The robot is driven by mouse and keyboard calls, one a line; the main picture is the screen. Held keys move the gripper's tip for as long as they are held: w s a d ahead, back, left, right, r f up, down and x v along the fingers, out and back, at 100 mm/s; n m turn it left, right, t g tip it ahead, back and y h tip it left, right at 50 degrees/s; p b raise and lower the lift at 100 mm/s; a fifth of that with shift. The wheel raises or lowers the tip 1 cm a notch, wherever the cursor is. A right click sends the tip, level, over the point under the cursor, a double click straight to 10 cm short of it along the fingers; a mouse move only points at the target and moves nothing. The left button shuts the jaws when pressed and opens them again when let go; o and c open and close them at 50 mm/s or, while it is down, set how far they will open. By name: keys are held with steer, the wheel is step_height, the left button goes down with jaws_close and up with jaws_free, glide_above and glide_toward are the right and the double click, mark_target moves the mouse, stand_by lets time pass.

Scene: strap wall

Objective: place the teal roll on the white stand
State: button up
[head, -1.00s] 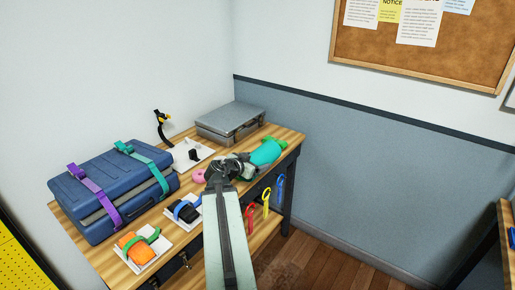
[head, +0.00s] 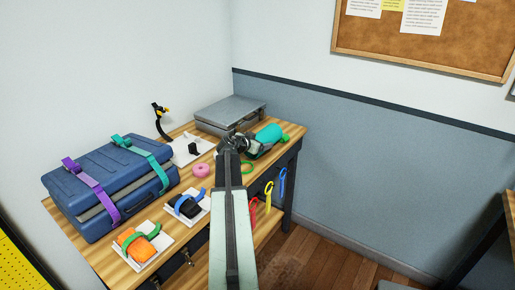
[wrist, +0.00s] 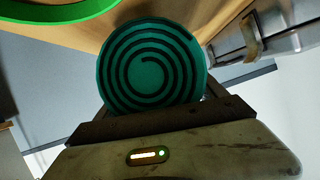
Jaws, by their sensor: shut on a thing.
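The teal roll (head: 267,134) is at the right end of the wooden bench, at my gripper (head: 240,144). In the wrist view, the roll (wrist: 152,66) shows its round end with a dark spiral, between the jaws of my gripper (wrist: 155,112). The gripper is shut on it. The roll appears close above the bench top; the gap is hard to judge. A white board (head: 181,158) with a small black upright piece lies left of the gripper, in front of the grey case. It looks like the white stand, but I cannot be sure.
A blue suitcase (head: 105,188) with purple and teal straps fills the bench's left side. A grey case (head: 230,113) stands behind. A pink roll (head: 201,170), a green ring (head: 247,167) and white pads with a blue strap (head: 186,203) and an orange bundle (head: 138,247) lie in front.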

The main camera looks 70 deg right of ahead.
steer(key=shift+f, duration=0.7)
steer(key=shift+w+a+r, duration=0.15)
steer(key=shift+w+r, duration=0.05)
steer(key=shift+w, duration=0.1)
steer(key=shift+f, duration=0.25)
steer(key=o, duration=1.4)
steer(key=shift+r, duration=0.1)
steer(key=shift+o, duration=0.2)
steer(key=shift+s+r, duration=0.1)
steer(key=shift+r, duration=0.05)
steer(key=p+v, duration=0.4)
steer(key=v, duration=0.8)
steer(key=shift+p, duration=0.4)
steer(key=shift+r, duration=0.15)
